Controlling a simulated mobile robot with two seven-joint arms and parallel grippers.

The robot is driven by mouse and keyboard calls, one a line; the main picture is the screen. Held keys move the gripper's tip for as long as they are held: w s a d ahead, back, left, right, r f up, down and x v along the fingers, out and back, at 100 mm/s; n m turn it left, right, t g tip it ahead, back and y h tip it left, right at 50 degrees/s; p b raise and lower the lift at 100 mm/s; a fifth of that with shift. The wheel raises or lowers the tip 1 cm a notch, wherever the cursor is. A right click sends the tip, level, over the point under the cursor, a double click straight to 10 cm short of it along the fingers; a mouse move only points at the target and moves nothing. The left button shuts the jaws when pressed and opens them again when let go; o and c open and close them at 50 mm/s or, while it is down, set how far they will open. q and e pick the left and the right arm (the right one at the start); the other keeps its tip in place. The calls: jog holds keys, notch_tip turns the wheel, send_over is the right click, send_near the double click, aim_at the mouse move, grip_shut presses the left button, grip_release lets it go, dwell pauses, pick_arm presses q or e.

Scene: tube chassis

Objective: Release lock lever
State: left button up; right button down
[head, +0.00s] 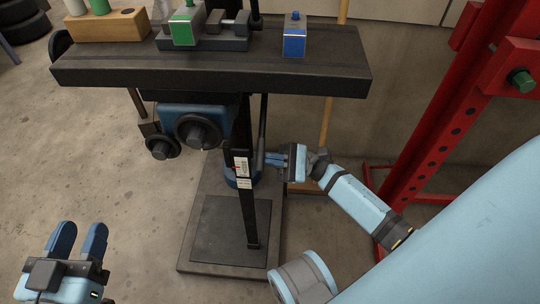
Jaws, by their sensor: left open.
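A dark upright lever (262,128), which seems to be the lock lever, stands beside the black post (241,175) of the machine under the dark table. My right gripper (268,158) reaches in from the right, its blue fingers pointing left at the lever's lower part. The fingertips look beside or touching the lever. I cannot tell whether they close around it. My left gripper (79,232) is open and empty at the lower left, over bare floor and far from the lever.
The dark table (210,75) overhangs the lever and carries a green block (186,26), a blue block (294,38) and a wooden holder (110,27). A blue housing with a dark knob (197,131) hangs below. A red frame (440,130) stands right.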

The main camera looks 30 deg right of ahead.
pick_arm(q)
notch_tip(320, 180, up, 9)
jog(key=s+n+t+p, duration=0.2)
jog(key=n+p, duration=0.1)
jog(key=p, duration=0.7)
jog(key=shift+s+d+t, duration=0.2)
jog(key=shift+t, duration=0.1)
pick_arm(e)
jog(key=s+a+r+m+t+h, duration=0.1)
jog(key=r+m+t+h, duration=0.1)
jog(key=r+m+t, duration=0.2)
jog(key=s+a+r+m+t+h, duration=0.1)
jog(key=r+m+t, duration=0.4)
jog(key=m, duration=0.5)
jog(key=shift+s+a+r+h, duration=0.35)
jog(key=shift+s+r+h, duration=0.45)
jog(key=shift+r, duration=0.15)
pick_arm(q)
jog(key=shift+r, duration=0.1)
pick_arm(e)
jog(key=shift+w+r, duration=0.1)
